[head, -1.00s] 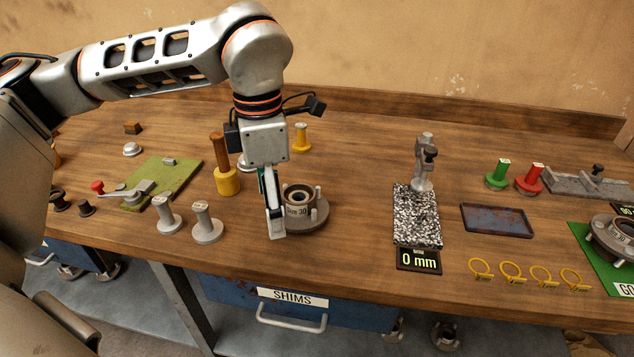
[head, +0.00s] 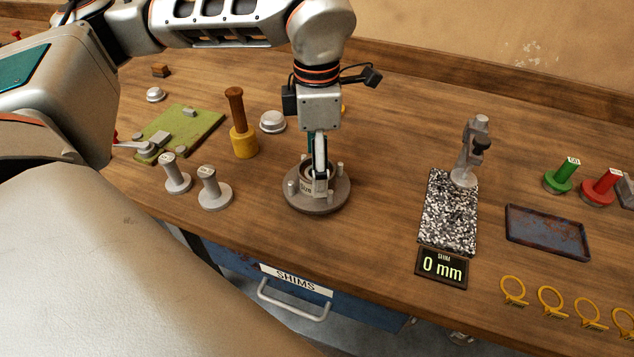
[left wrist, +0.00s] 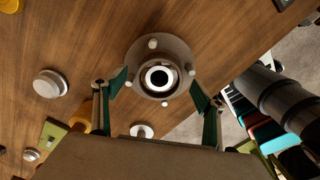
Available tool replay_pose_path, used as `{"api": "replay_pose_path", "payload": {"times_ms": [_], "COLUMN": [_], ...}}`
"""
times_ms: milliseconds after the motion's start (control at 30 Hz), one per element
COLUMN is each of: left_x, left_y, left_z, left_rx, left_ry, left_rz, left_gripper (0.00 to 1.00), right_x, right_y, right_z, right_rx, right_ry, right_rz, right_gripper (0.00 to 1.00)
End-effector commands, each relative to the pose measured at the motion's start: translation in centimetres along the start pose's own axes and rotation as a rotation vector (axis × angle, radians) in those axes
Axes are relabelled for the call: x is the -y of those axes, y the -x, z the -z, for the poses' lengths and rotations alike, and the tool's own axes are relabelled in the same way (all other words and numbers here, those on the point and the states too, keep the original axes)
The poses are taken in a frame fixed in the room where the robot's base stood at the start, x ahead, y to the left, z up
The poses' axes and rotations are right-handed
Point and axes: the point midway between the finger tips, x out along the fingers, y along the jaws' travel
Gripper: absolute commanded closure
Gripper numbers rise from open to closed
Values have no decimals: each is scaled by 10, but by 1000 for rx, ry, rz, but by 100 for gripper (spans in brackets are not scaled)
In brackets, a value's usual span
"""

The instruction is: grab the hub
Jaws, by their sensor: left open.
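The hub (head: 328,200) is a round grey-brown flange with a raised centre ring and several studs, standing on the wooden bench. It also shows in the left wrist view (left wrist: 161,66), with a bright ring around a dark bore. My left gripper (head: 320,192) points down over the hub and hides part of its centre in the head view. In the left wrist view its two green-edged fingers (left wrist: 158,92) are spread apart, one to each side of the hub's near part. The gripper is open and holds nothing.
Two grey posts (head: 212,190) and a yellow mallet with a wooden handle (head: 243,140) stand left of the hub. A speckled plate with a gauge (head: 450,215) stands to the right, beyond clear wood. The bench's front edge runs above the shims drawer (head: 296,285).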

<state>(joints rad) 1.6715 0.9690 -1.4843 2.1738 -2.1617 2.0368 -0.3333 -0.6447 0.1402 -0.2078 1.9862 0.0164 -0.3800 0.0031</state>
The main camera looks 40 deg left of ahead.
Motion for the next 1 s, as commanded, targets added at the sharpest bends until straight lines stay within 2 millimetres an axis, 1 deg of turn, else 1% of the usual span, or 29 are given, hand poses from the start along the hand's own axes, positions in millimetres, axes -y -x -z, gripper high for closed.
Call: {"api": "replay_pose_path", "payload": {"times_ms": [33, 100, 167, 400, 467, 500, 567, 600, 667, 700, 1000], "left_x": [0, 0, 0, 0, 0, 0, 0, 0, 0, 0, -1], "left_y": [-10, -19, -24, -25, -25, -25, -25, -25, -25, -25, -20], "left_z": [2, 2, 2, 1, 1, 1, 1, 1, 1, 1, 0], "left_rx": [-4, -3, -3, 0, -1, 0, -1, 0, -1, -1, 5], "left_ry": [1, -1, 0, 0, 0, 0, 0, 0, 0, 0, 0], "left_rz": [3, 3, 2, 0, 0, 0, 0, 0, 0, 0, -3], "left_gripper": [29, 29, 29, 29, 45, 55, 71, 81, 97, 100, 100], "right_x": [0, -1, -1, -4, -4, -4, -4, -4, -4, -4, -4], "right_y": [-1, -2, -2, -2, -2, -2, -3, -3, -3, -3, -3], "right_z": [0, 2, 3, 8, 8, 8, 8, 7, 6, 6, 2], "right_rx": [-2, -5, -8, -16, -16, -16, -15, -14, -13, -12, -6], "right_ry": [1, 1, 2, 4, 4, 4, 4, 4, 4, 4, 3], "right_rz": [-1, -2, -3, -7, -8, -8, -8, -8, -7, -7, -6], "right_gripper": [60, 60, 60, 60, 60, 60, 60, 60, 60, 60, 60]}}
